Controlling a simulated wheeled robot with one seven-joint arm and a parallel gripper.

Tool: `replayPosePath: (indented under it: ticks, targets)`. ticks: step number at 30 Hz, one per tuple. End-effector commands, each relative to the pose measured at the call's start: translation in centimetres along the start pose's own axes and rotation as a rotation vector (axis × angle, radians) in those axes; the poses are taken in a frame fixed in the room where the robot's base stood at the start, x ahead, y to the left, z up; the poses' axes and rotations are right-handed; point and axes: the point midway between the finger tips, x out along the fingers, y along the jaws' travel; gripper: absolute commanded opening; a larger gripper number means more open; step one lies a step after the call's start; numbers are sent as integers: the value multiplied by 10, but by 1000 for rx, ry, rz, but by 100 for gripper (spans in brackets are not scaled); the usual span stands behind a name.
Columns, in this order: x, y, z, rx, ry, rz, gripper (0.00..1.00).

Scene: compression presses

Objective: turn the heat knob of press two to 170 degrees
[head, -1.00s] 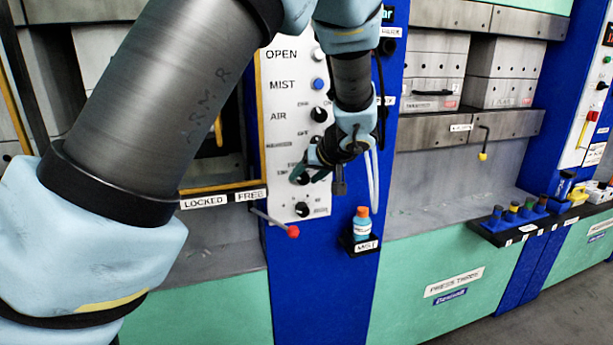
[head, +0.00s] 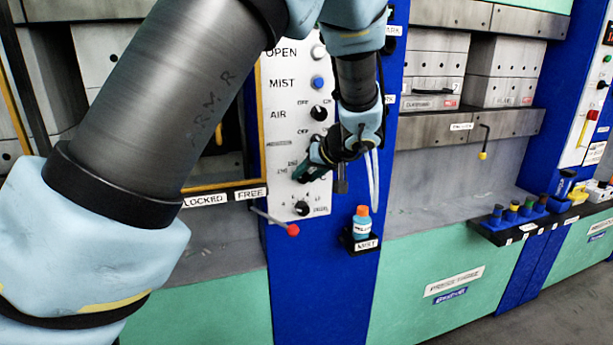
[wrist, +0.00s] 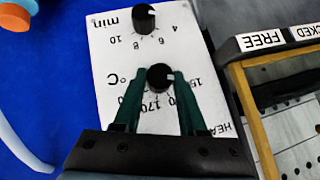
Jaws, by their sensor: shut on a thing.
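The white control panel (head: 283,110) carries the knobs, with OPEN, MIST and AIR labels. In the wrist view it appears upside down. The black heat knob (wrist: 160,77) sits between the two green fingers of my gripper (wrist: 159,80), which are shut on its sides. A white mark on the knob points right in that view, roughly toward the 150 side. The 170 figure shows below the knob, between the fingers; other figures are partly covered by the fingers. In the head view my gripper (head: 313,170) covers the heat knob.
The minutes knob (wrist: 144,18) sits beside the heat knob, below it in the head view (head: 302,208). A red-tipped lever (head: 292,229) juts out lower left. A mist bottle (head: 362,223) stands on a small shelf to the right. A LOCKED/FREE rail borders the panel.

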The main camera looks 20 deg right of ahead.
Motion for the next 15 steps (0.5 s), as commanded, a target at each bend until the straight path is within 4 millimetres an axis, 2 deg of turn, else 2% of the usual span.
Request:
replayPosePath:
  ticks: [15]
  targets:
    - [3, 9, 3, 294, 2, -294, 0]
